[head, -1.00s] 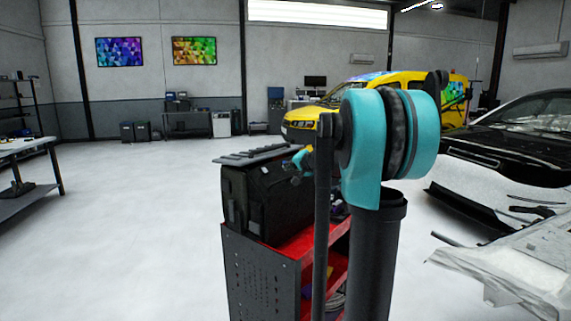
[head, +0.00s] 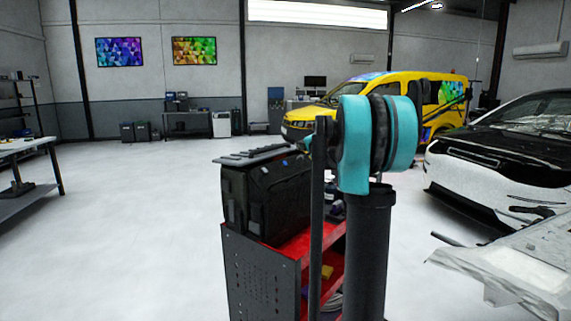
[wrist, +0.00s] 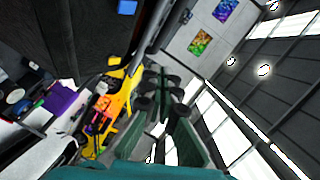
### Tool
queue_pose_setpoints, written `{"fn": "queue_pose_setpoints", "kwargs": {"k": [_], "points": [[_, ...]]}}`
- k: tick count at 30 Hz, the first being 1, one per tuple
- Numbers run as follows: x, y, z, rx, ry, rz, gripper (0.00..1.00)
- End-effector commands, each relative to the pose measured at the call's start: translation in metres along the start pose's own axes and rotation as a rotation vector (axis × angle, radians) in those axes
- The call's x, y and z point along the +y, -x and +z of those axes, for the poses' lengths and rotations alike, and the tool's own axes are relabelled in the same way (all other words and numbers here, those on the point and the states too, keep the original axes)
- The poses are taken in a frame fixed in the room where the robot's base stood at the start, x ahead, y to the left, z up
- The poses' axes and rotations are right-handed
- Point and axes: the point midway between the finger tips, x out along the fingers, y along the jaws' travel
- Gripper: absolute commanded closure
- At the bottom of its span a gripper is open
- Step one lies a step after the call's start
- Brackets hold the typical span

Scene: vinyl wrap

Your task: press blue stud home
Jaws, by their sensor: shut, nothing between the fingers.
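A small bright blue block (wrist: 127,7), which looks like the blue stud, sits on a dark panel at the top edge of the wrist view. How far it stands out cannot be told. My gripper (wrist: 160,88) is shut and empty, lower and to the right of the blue block in that view and apart from it. In the head view a black case (head: 268,193) stands on a red and grey cart (head: 262,278). My arm hides the case's right end and most of my gripper there; no blue stud shows in that view.
A grey slab (head: 262,154) lies on top of the case. The cart's lower shelf holds a yellow item (head: 327,271). A white car (head: 495,165) stands to the right and a yellow van (head: 335,108) behind.

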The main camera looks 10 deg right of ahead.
Motion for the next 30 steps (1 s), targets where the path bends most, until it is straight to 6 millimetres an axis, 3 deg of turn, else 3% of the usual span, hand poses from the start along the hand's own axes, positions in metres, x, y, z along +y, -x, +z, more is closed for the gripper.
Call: {"fn": "queue_pose_setpoints", "kwargs": {"k": [18,30], "points": [[0.036,-0.050,0.037,-0.001,0.002,0.000,1.00],[0.042,-0.057,0.042,-0.001,0.001,0.000,1.00]]}}
